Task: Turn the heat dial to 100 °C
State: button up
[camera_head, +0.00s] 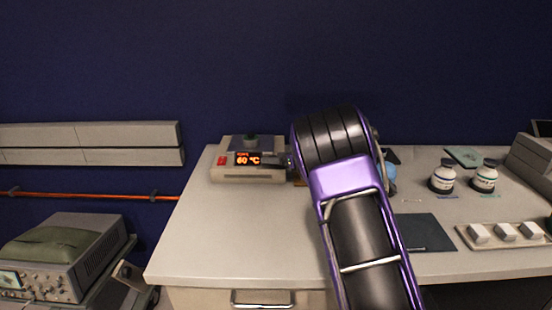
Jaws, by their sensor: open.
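The hot plate (232,177) is a pale box at the back left of the bench. Its lit orange display (247,159) reads 60 °C, and a red switch (222,161) is at the left of its front. The heat dial cannot be made out; the right part of the front is covered by my gripper. My gripper (271,160) is small and dark in view, open, at the right of the display and close to the front face. Whether it touches the dial cannot be told.
My purple and black arm blocks the middle of the bench. A dark mat (427,233) and a tray of pale blocks (503,235) lie nearer the front. The bench's front left is clear.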

grip_shut()
dwell(0.3)
jog(key=shift+b, duration=0.35)
jog(key=shift+s+a+f+m+t+h+b, duration=0.1)
jog(key=shift+m+t+h+b, duration=0.25)
jog(key=shift+b, duration=0.25)
jog(key=shift+s+a+f+m+t+h+b, duration=0.1)
jog(key=shift+m+t+h+b, duration=0.15)
jog(key=shift+m+h+b, duration=0.25)
jog(key=m+h, duration=0.1)
jog(key=m+t+h+b, duration=0.1)
jog(key=m+h, duration=0.1)
jog(key=shift+s+a+r+m+t+h+b, duration=0.1)
jog(key=shift+a+m+t+h+b, duration=0.15)
jog(key=shift+a+t+b, duration=0.1)
jog(key=m+h, duration=0.2)
jog(key=h, duration=0.1)
jog(key=m+h, duration=0.2)
jog(key=shift+a+r+t, duration=0.1)
jog(key=shift+a+t, duration=0.15)
jog(key=shift+t, duration=0.1)
jog(key=shift+a+m+g+h+p, duration=0.1)
jog(key=shift+m+g+h+p, duration=0.65)
jog(key=shift+m+h, duration=1.4)
jog(key=shift+h, duration=0.25)
